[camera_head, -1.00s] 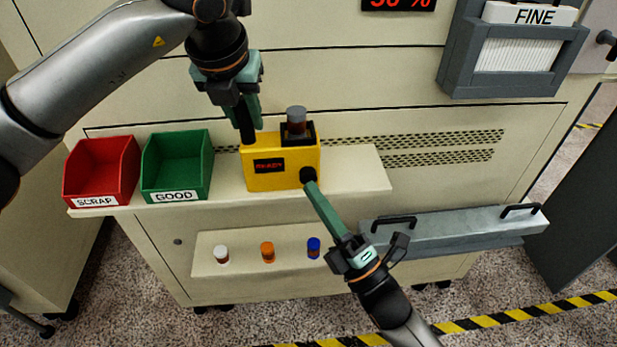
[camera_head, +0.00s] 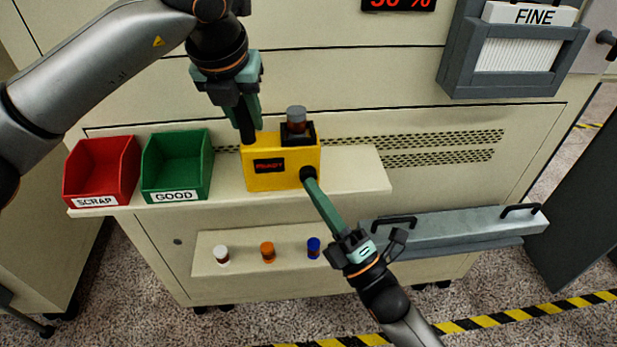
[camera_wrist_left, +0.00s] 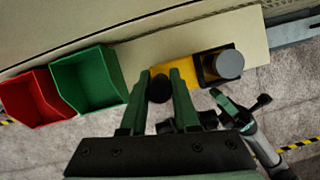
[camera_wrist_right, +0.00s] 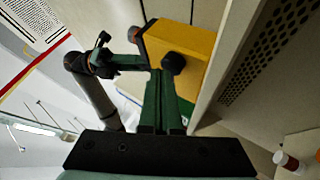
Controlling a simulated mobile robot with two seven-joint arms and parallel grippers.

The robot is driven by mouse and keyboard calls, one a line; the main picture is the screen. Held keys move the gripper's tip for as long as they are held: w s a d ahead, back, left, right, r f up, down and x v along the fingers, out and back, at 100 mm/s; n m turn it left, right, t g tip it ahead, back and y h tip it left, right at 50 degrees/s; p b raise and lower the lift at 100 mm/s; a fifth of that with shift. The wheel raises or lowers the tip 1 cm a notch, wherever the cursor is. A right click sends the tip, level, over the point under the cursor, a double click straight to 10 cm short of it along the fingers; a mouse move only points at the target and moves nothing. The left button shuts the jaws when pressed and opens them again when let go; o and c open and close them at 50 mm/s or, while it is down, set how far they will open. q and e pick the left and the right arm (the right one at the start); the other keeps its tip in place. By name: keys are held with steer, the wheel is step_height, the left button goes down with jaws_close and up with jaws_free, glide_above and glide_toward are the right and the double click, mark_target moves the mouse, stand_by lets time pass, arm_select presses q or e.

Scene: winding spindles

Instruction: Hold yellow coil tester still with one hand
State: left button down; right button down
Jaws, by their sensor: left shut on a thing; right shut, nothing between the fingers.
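The yellow coil tester (camera_head: 282,171) stands upright on the cream shelf, with a small red-lit display on its front. My left gripper (camera_head: 249,122) reaches down from above and is shut on the black post (camera_head: 247,138) at the tester's top left; the left wrist view shows its dark round top (camera_wrist_left: 160,88) between the fingers. A grey-capped spindle (camera_head: 297,115) sits in the black socket on top at the right. My right gripper (camera_head: 307,181) is shut and empty, its tips at the black knob (camera_wrist_right: 173,63) on the tester's front lower right. Whether they touch is unclear.
A red SCRAP bin (camera_head: 101,172) and a green GOOD bin (camera_head: 176,168) stand left of the tester. White (camera_head: 221,256), orange (camera_head: 268,252) and blue (camera_head: 313,248) spindles stand on a lower shelf. A grey tray with black handles (camera_head: 455,232) juts out at right. Shelf right of the tester is clear.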

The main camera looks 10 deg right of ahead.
arm_select(q)
steer(key=shift+f, duration=0.15)
arm_select(e)
steer(key=shift+w, duration=0.15)
steer(key=shift+s, duration=0.9)
steer(key=shift+s, duration=2.5)
arm_select(q)
steer(key=c, duration=0.6)
jaws_free()
